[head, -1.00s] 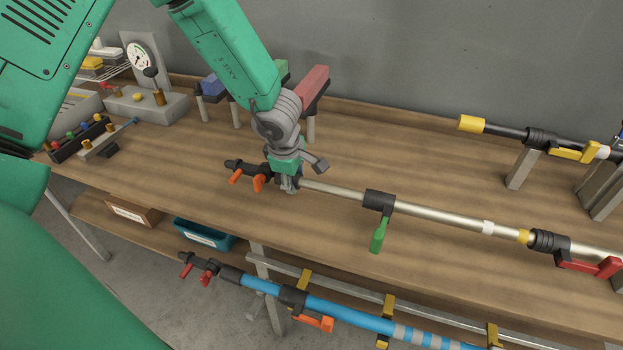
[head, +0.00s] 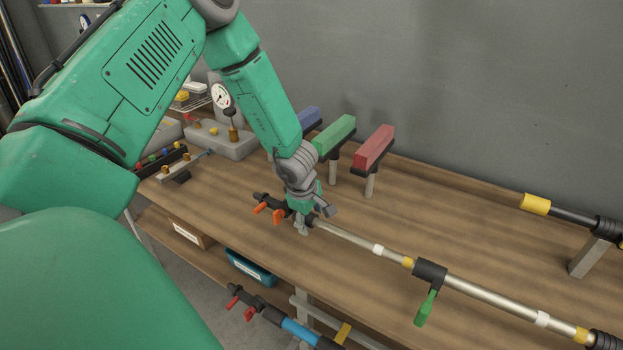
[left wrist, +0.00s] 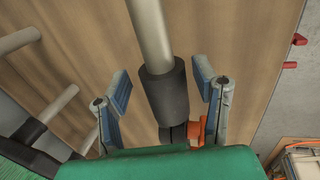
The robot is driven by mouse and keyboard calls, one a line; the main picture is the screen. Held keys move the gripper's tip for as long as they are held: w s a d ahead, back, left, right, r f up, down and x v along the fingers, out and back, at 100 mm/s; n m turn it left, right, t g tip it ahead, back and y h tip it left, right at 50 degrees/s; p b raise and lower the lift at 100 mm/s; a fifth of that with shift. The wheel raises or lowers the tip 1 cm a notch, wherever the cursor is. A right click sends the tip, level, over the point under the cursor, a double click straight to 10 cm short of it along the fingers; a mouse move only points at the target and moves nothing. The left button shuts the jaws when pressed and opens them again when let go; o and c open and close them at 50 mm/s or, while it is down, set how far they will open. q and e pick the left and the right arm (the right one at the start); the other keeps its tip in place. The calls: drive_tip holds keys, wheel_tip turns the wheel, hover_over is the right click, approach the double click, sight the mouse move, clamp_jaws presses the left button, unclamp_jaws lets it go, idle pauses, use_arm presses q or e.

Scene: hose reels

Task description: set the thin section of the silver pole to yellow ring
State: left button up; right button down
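The silver pole lies along the bench. Its thin section (head: 345,237) runs left from a black clamp with a green lever (head: 425,305). A white ring (head: 378,249) and a yellow ring (head: 408,262) show on it; the yellow ring is right beside the clamp's left edge. The thicker section (head: 485,295) continues right, with another white ring (head: 542,319) and yellow ring (head: 582,335). My left gripper (head: 303,228) is at the pole's left end. In the left wrist view its fingers (left wrist: 163,90) stand apart on both sides of the black sleeve (left wrist: 166,95). My right gripper is not in view.
A black end piece with orange prongs (head: 278,215) is just left of my gripper. Red (head: 374,150), green (head: 334,136) and blue blocks on posts stand behind. A yellow-tipped pole (head: 537,204) is at the right. A blue pole (head: 300,331) lies below the bench edge.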

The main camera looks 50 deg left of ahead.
use_arm(q)
drive_tip(key=shift+s+r, duration=0.1)
drive_tip(key=shift+r, duration=0.1)
drive_tip(key=v, duration=1.1)
drive_tip(key=shift+a+r, duration=0.2)
drive_tip(key=shift+d, duration=0.1)
